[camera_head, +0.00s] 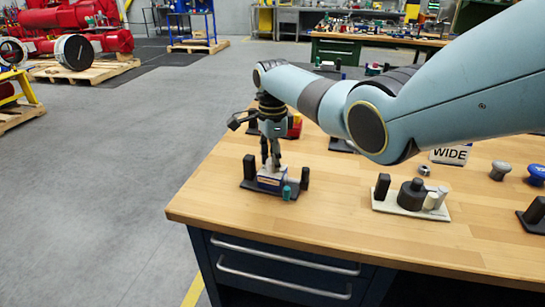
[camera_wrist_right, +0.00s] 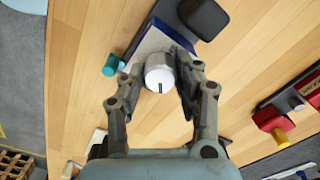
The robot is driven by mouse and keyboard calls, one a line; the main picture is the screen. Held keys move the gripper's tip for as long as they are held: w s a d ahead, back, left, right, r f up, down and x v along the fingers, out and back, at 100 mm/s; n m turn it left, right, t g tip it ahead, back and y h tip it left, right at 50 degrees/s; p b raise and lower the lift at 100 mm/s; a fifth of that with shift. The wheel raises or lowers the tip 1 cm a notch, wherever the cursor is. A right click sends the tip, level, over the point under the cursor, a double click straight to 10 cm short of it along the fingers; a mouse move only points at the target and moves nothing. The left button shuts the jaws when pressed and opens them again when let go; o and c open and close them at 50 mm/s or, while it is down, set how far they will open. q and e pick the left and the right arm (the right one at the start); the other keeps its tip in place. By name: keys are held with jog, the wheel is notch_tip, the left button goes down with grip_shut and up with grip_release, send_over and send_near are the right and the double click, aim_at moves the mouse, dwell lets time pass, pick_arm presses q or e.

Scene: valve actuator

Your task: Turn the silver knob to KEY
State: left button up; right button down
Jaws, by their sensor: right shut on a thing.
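The silver knob (camera_wrist_right: 159,70) sits on a blue and white block (camera_wrist_right: 150,42) on a dark base plate. It has a short dark mark on its lower side in the right wrist view. In the head view the same block (camera_head: 270,180) stands near the table's front left, with the knob mostly hidden by the fingers. My right gripper (camera_head: 271,165) points down over it, shut on the knob, one finger on each side. It also shows in the right wrist view (camera_wrist_right: 158,66). I cannot read a KEY label. My left gripper is not in view.
Black posts (camera_head: 249,167) and a teal knob (camera_head: 287,193) stand close beside the block. A pale plate with dark and white parts (camera_head: 383,207) is to the right. A red unit (camera_wrist_right: 270,118) sits behind. A WIDE sign (camera_head: 451,154) stands farther right. The front wooden tabletop (camera_head: 330,222) is clear.

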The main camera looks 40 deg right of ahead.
jog(key=n+p, duration=0.1)
jog(key=n, duration=0.3)
jog(key=shift+r+p, duration=0.1)
jog(key=shift+p, duration=0.3)
jog(key=n, duration=0.3)
jog(key=shift+p, duration=0.35)
jog(key=shift+n, duration=1.6)
jog(key=c, duration=0.9)
grip_release()
jog(key=shift+c, duration=0.2)
